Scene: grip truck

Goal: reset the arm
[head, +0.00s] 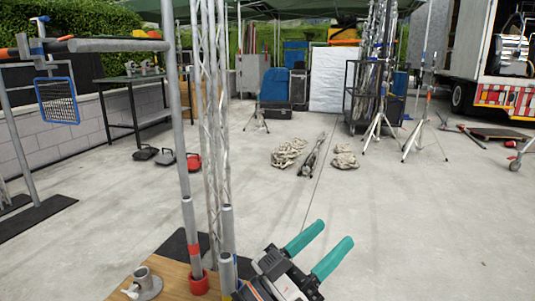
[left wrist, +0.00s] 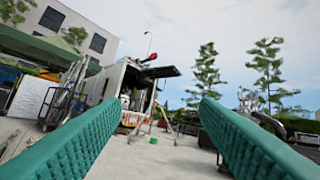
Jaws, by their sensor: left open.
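My left gripper (head: 328,248) shows at the bottom middle of the head view, with two teal fingers spread apart and nothing between them. In the left wrist view the same open gripper (left wrist: 155,125) frames a clear gap, with the yard and a truck beyond. Its fingers touch nothing that I can see. My right gripper is not in either view.
A wooden surface (head: 172,279) with a grey pipe fitting (head: 146,283) lies left of the gripper. Upright poles and a lattice truss (head: 212,130) stand close by. Coiled ropes (head: 289,153) and tripod stands are farther off. The concrete floor (head: 430,225) at right is clear.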

